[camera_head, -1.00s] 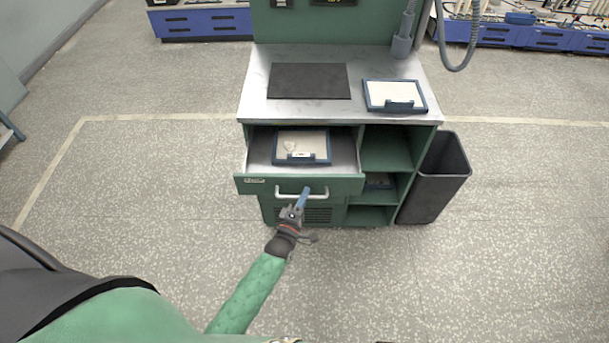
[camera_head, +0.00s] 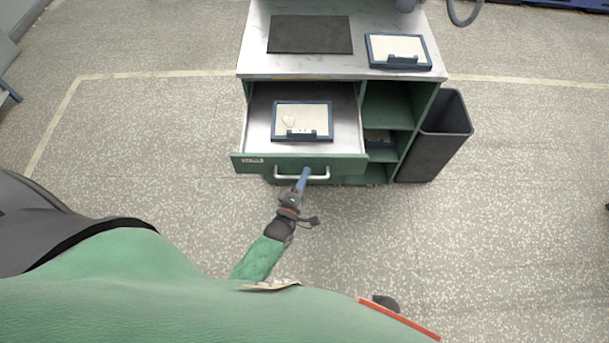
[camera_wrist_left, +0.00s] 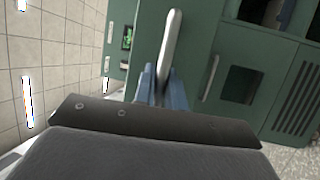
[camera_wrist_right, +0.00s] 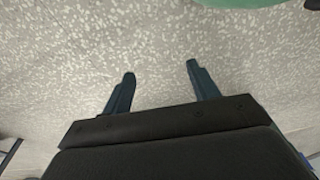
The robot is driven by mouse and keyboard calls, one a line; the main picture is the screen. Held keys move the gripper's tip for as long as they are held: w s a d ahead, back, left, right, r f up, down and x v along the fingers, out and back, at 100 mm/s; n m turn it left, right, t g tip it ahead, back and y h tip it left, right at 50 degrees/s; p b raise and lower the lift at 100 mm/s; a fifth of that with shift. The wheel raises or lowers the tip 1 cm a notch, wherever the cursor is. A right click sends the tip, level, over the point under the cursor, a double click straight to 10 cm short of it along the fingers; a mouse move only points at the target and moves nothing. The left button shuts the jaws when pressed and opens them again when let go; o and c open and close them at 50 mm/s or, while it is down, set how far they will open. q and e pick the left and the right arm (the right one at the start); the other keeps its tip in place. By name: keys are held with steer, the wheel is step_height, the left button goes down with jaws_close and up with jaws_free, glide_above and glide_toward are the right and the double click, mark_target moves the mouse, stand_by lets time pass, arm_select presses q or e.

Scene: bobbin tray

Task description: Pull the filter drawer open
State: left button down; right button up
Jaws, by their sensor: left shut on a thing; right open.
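The filter drawer (camera_head: 235,163) is a green-fronted drawer with a pale metal inside, and it stands well out from the green workbench. A framed filter (camera_head: 302,107) with a blue rim lies flat in it. My left gripper (camera_head: 304,174) is shut on the drawer's pale bar handle (camera_head: 320,177), near its middle. In the left wrist view, the handle (camera_wrist_left: 173,45) runs between the blue fingers (camera_wrist_left: 160,85). My right gripper (camera_wrist_right: 158,72) is open and empty above the speckled floor in the right wrist view.
The bench top (camera_head: 375,12) holds a dark mat (camera_head: 310,34) and another framed panel (camera_head: 398,48). Open green shelves (camera_head: 388,105) sit right of the drawer. A dark bin (camera_head: 437,140) stands beside them.

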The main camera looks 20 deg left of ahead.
arm_select(q)
steer(key=c, duration=1.5)
jaws_free()
steer(key=shift+o, duration=0.2)
arm_select(e)
steer(key=shift+w+r, duration=0.1)
steer(key=shift+w, duration=0.05)
arm_select(q)
steer(key=shift+s+f, duration=0.1)
steer(key=shift+s, duration=0.1)
steer(key=b+v, duration=0.3)
steer(key=v, duration=0.4)
steer(key=shift+s, duration=0.2)
arm_select(e)
step_height(320, 180, up, 8)
steer(key=w+a, duration=0.1)
steer(key=a, duration=0.1)
steer(key=shift+w, duration=0.3)
arm_select(q)
steer(key=shift+a, duration=0.1)
arm_select(e)
steer(key=shift+r, duration=0.1)
